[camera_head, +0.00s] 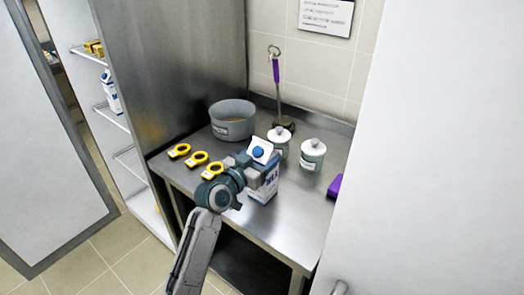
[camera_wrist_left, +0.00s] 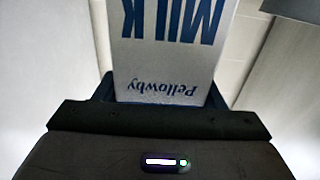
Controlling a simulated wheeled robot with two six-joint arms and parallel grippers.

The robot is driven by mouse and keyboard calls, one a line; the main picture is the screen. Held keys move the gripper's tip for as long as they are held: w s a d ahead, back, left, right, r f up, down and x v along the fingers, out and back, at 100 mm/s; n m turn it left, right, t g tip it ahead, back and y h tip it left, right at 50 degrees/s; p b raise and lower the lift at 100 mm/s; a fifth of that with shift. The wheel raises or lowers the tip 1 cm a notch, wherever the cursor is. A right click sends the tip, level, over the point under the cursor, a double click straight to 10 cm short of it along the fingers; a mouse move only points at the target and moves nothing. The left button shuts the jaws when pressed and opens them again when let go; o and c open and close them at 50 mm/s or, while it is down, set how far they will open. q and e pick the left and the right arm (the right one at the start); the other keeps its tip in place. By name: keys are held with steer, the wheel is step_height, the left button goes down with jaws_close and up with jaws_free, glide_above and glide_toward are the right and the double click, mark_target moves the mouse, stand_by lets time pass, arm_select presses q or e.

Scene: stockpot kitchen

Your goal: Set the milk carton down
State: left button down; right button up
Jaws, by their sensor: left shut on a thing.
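The milk carton (camera_head: 264,187) is white and blue with a blue cap, and stands roughly upright over the front part of the steel counter (camera_head: 300,215). My left gripper (camera_head: 256,168) is shut on it from the front left. In the left wrist view the carton (camera_wrist_left: 168,55) fills the space between the jaws, its MILK and Pellowby lettering upside down. I cannot tell whether its base touches the counter. My right gripper is not in view.
A grey pot (camera_head: 232,121), two lidded white jars (camera_head: 313,155) and a purple-handled ladle (camera_head: 276,72) stand behind. Several yellow rings (camera_head: 197,159) lie along the left front. A purple object (camera_head: 335,187) is at the right. Another carton (camera_head: 111,92) stands on the shelf at left.

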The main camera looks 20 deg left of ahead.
arm_select(q)
steer(key=shift+r, duration=0.15)
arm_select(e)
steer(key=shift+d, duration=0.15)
arm_select(q)
steer(key=c, duration=0.7)
jaws_free()
steer(key=shift+f, duration=0.25)
steer(key=o, duration=0.3)
steer(key=shift+o, duration=0.4)
steer(key=shift+s+r, duration=0.1)
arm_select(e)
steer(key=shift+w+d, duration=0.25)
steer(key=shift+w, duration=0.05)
arm_select(q)
steer(key=shift+r, duration=0.1)
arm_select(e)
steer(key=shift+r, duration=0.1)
